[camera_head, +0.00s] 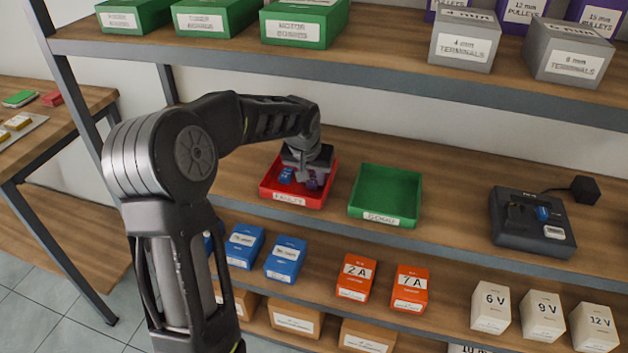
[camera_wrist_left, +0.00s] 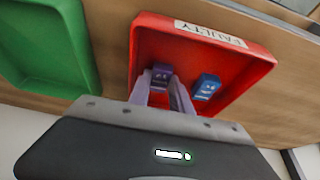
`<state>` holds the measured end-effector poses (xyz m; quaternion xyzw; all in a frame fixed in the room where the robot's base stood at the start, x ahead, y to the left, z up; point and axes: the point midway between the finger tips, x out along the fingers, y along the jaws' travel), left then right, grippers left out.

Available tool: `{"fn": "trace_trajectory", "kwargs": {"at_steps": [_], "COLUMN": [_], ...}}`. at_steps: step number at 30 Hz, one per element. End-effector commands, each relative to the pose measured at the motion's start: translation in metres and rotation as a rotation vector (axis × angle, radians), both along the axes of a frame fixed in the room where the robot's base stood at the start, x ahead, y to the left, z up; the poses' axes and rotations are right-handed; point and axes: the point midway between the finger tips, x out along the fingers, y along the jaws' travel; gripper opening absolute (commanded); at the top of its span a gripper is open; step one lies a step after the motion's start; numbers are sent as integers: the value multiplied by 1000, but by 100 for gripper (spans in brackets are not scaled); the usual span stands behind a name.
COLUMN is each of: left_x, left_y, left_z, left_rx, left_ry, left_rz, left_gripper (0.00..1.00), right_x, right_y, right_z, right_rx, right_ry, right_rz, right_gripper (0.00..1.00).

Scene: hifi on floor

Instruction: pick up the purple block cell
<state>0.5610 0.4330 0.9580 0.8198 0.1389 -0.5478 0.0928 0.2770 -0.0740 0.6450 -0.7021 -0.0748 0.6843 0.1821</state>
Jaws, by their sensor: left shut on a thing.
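The purple block cell (camera_wrist_left: 162,75) is between the fingertips of my left gripper (camera_wrist_left: 163,88), inside the red tray (camera_wrist_left: 258,68) labelled FAULTY. The gripper is shut on it. In the head view my left gripper (camera_head: 308,180) reaches down into the red tray (camera_head: 290,200), and the purple cell (camera_head: 313,184) shows only in part beneath it. I cannot tell whether the cell touches the tray floor. A blue block cell (camera_wrist_left: 207,86) lies in the same tray, beside the gripper and apart from it. My right gripper is not in view.
A green tray (camera_head: 388,186) stands right of the red one on the same shelf. A dark device (camera_head: 530,222) holding a blue cell is farther right. A shelf board (camera_head: 370,70) with boxes is above. Blue, orange and white boxes stand on lower shelves.

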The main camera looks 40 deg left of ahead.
Motion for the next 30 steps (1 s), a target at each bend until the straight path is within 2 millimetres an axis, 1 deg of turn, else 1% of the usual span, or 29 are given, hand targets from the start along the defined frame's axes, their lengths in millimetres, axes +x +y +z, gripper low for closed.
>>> {"fn": "trace_trajectory", "kwargs": {"at_steps": [6,11,14,18,20,30], "left_x": [0,1,1,1,-9,-82], "left_y": [0,0,1,0,-3,-29], "left_z": [1,8,17,35,34,33], "left_rx": [0,1,2,1,1,1], "left_ry": [-1,-3,-5,-5,-2,-4], "left_rz": [0,-1,0,0,0,0], "left_gripper": [0,0,0,0,0,0], "right_x": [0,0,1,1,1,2], "right_y": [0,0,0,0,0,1], "right_z": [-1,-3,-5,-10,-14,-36], "right_rx": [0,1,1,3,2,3], "right_ry": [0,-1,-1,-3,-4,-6], "right_rz": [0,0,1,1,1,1], "right_gripper": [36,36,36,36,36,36]}}
